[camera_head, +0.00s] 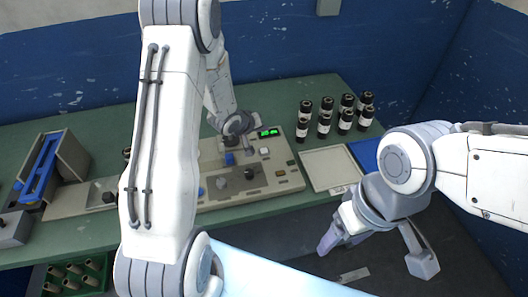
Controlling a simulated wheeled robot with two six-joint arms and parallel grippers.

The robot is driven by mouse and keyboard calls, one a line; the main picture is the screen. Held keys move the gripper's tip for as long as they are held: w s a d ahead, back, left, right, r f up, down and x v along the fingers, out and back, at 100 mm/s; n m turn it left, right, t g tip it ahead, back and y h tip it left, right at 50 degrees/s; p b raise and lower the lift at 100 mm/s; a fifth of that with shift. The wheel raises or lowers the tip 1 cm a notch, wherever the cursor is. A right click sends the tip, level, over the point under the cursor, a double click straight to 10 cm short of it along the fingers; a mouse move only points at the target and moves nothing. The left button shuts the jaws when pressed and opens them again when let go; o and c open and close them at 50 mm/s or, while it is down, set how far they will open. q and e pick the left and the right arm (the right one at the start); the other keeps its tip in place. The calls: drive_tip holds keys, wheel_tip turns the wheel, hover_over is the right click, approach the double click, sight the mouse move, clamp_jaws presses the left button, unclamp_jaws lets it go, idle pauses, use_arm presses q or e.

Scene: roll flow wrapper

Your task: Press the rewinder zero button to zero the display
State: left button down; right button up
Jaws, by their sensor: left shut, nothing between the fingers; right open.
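The beige rewinder panel (268,182) sits on the green bench. Its small display (269,132) glows green, but the digits are too small to read. A pale square button (264,151) lies just below the display, and small orange-brown buttons (281,173) line the right side. I cannot tell which is the zero button. My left gripper (247,151) is shut and empty, pointing down over the panel left of the pale button; whether it touches the panel is unclear. My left arm hides the panel's left part. My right gripper (329,244) is open and empty, in front of the bench.
Several dark rolls with white labels (324,124) stand at the back right. A pale tray (327,168) and a blue mat (366,154) lie right of the panel. A device with a blue bar (40,168) stands at left. A green crate (97,281) is below the bench.

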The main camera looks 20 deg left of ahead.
sight(263, 153)
use_arm(q)
wheel_tip(263, 153, down, 7)
drive_tip(key=b, duration=0.6)
drive_tip(key=shift+f, duration=0.35)
idle(1.4)
drive_tip(key=shift+f, duration=0.4)
drive_tip(key=shift+f+b, duration=0.45)
idle(0.7)
drive_tip(key=shift+r, duration=0.1)
drive_tip(key=shift+r+p, duration=0.75)
drive_tip(key=shift+p, duration=0.2)
